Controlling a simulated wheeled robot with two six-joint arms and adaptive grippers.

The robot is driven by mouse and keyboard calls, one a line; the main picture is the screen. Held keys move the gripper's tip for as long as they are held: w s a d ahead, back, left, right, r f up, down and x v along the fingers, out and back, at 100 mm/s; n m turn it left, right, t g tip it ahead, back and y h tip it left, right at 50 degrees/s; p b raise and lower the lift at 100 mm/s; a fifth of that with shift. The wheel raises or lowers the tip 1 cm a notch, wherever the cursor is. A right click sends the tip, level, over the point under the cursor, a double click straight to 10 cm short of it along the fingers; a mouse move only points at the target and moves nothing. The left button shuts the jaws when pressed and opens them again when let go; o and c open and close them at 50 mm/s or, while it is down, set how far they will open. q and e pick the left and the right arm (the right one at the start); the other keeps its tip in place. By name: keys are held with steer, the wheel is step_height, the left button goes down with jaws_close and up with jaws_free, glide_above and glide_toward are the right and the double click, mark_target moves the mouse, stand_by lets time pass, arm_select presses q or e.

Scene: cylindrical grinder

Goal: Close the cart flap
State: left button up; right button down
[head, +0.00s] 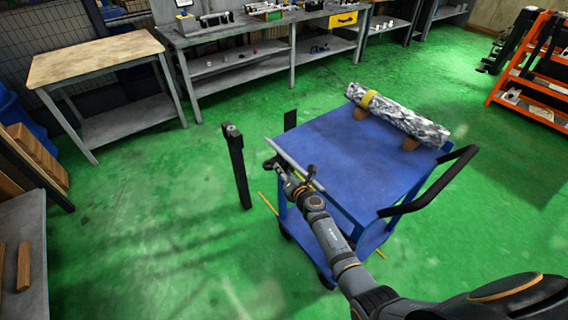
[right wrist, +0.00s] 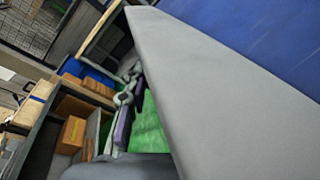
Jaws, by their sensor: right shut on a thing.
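The blue cart (head: 345,150) stands in the middle of the head view. Its flap (head: 287,156) shows as a narrow light-grey strip along the cart top's left edge. In the right wrist view the flap (right wrist: 215,80) is a large grey panel beside the blue cart top (right wrist: 270,35). My right gripper (head: 284,173) is at the flap's outer side, shut on it. The arm partly hides the flap's near end, and the exact grip is too small to make out. The flap's angle is hard to judge. My left gripper is not in view.
A mottled grey roll (head: 405,118) with a yellow band rests on the cart's far side. A black handle (head: 435,180) sticks out at its right. A black post (head: 237,165) stands left of the cart. Workbenches line the back; green floor around is mostly free.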

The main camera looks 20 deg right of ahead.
mark_target(306, 176)
step_height(306, 176, up, 3)
steer(key=m+y+p, duration=0.1)
steer(key=m+p, duration=0.1)
steer(key=p, duration=0.1)
steer(key=m+g+p, duration=0.1)
steer(key=m+p, duration=0.1)
steer(key=p, duration=0.1)
steer(key=shift+r+y+p, duration=0.1)
steer(key=shift+y+p, duration=0.25)
steer(key=shift+y, duration=0.05)
steer(key=shift+d+r+m+g+y+p, duration=0.15)
steer(key=shift+r+m+y+p, duration=0.15)
steer(key=shift+m+p, duration=0.5)
steer(key=shift+d+r+m+g+y+p, duration=0.15)
steer(key=shift+r+m+y+p, duration=0.1)
steer(key=shift+m+p, duration=0.5)
steer(key=shift+w+a, duration=0.1)
steer(key=c, duration=1.1)
jaws_free()
steer(key=shift+o, duration=0.2)
steer(key=v, duration=1.2)
